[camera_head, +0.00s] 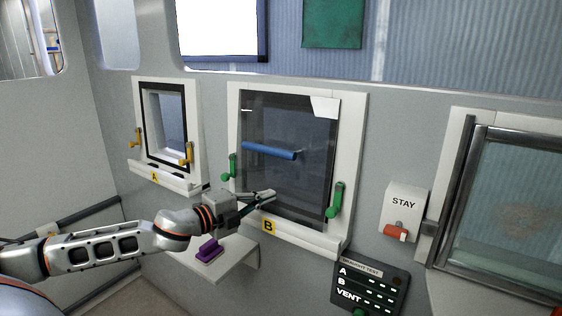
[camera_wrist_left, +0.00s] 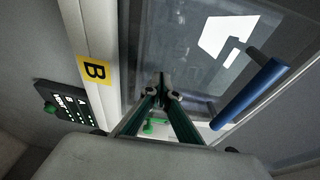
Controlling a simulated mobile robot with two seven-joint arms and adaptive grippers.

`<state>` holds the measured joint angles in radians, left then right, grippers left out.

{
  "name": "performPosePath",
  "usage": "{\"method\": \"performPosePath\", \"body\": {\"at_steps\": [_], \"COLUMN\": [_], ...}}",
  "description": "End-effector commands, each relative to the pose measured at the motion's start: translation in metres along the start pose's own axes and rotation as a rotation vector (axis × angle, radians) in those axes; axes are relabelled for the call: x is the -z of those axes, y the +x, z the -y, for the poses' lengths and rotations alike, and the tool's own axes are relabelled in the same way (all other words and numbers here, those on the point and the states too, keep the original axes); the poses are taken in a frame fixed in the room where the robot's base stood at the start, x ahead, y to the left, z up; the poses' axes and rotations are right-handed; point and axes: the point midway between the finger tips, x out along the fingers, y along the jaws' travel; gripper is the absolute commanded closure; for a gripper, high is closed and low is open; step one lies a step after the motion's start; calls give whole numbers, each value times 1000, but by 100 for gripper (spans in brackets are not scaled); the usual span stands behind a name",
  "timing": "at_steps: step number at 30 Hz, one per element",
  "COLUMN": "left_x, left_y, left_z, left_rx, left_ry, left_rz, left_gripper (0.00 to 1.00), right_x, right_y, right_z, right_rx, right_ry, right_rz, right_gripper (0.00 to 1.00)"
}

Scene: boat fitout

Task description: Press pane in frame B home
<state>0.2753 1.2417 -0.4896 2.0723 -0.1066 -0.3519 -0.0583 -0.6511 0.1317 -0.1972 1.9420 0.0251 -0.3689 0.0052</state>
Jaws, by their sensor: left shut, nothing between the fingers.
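Frame B (camera_head: 352,150) is a white frame on the grey wall with a yellow B label (camera_head: 268,226). A dark, see-through pane (camera_head: 285,125) stands upright in it, with a blue bar handle (camera_head: 268,151) across its middle. I cannot tell how deep the pane sits. Green turn clips are at the frame's left (camera_head: 232,165) and right (camera_head: 335,200). My left gripper (camera_head: 270,194) is shut and empty at the pane's lower left part; contact is unclear. In the left wrist view its fingertips (camera_wrist_left: 163,92) meet before the pane (camera_wrist_left: 180,50), with the blue handle (camera_wrist_left: 250,92) to the right. My right gripper is not in view.
Frame A (camera_head: 196,120) with yellow clips is to the left. A small shelf (camera_head: 240,252) below holds a purple block (camera_head: 208,250). To the right are a STAY box (camera_head: 404,205) with a red knob, a dark panel (camera_head: 372,285) and a larger window (camera_head: 510,205).

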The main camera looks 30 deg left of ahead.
Motion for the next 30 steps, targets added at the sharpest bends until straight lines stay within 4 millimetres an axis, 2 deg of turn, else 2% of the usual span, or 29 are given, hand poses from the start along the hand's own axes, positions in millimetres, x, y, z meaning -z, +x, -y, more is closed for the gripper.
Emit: {"method": "performPosePath", "body": {"at_steps": [30], "left_x": [-4], "left_y": [13], "left_z": [0], "left_rx": [1], "left_ry": [-1], "left_rz": [2], "left_gripper": [100], "right_x": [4], "right_y": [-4], "right_z": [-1], "right_rx": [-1], "right_ry": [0], "right_rz": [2], "right_gripper": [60]}}
